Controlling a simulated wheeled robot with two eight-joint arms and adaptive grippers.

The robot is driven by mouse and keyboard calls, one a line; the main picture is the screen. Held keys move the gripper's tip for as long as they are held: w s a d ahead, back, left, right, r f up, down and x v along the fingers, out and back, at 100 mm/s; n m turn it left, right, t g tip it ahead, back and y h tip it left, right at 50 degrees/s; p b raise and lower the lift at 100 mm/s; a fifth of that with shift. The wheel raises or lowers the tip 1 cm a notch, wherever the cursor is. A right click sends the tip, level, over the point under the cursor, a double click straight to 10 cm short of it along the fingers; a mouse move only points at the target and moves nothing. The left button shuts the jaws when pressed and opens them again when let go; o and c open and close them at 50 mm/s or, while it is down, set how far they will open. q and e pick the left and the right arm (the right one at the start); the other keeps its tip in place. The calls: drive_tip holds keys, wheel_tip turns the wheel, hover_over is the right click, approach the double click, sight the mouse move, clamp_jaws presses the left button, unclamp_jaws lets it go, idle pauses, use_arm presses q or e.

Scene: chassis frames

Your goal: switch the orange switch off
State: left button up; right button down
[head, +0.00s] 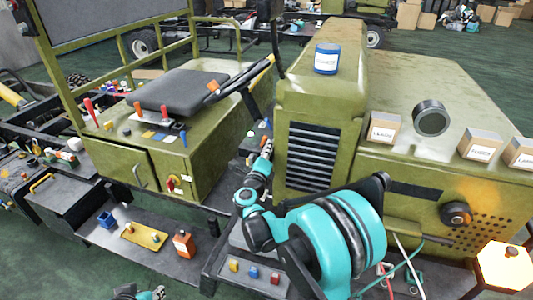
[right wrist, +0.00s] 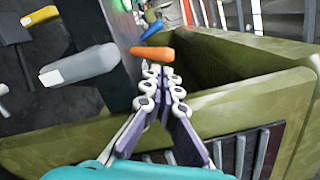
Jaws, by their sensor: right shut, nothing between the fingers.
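The orange switch (right wrist: 152,53) is a short rounded lever on a dark panel in the right wrist view. In the head view an orange bit (head: 264,141) shows at the small dark panel left of the grille, partly hidden by my gripper. My right gripper (right wrist: 157,70) is shut and empty, its fingertips right by the orange lever's near side. I cannot tell whether they touch. In the head view my right gripper (head: 265,149) reaches up to that panel. Part of my left gripper (head: 150,294) shows at the bottom edge; its fingers are too cut off to read.
A grey lever (right wrist: 80,67) and a blue lever (right wrist: 153,29) sit on the same panel. A green metal wall (right wrist: 235,112) and the grille (head: 312,157) stand close beside my gripper. The steering wheel (head: 240,77) and seat (head: 180,90) are behind and left.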

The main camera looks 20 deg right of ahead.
drive_tip(key=shift+w+a+r+n, duration=0.1)
drive_tip(key=shift+r+n, duration=0.1)
drive_tip(key=shift+n, duration=0.3)
drive_tip(key=shift+a+r+n, duration=0.1)
drive_tip(key=shift+r+n, duration=0.05)
drive_tip(key=shift+n, duration=0.35)
drive_tip(key=shift+w+a+r+n, duration=0.15)
drive_tip(key=shift+r+n, duration=0.05)
drive_tip(key=shift+n, duration=0.5)
drive_tip(key=n, duration=0.2)
drive_tip(key=a+n, duration=0.1)
drive_tip(key=n, duration=0.1)
drive_tip(key=shift+w+r+y, duration=0.3)
drive_tip(key=shift+w+r, duration=0.05)
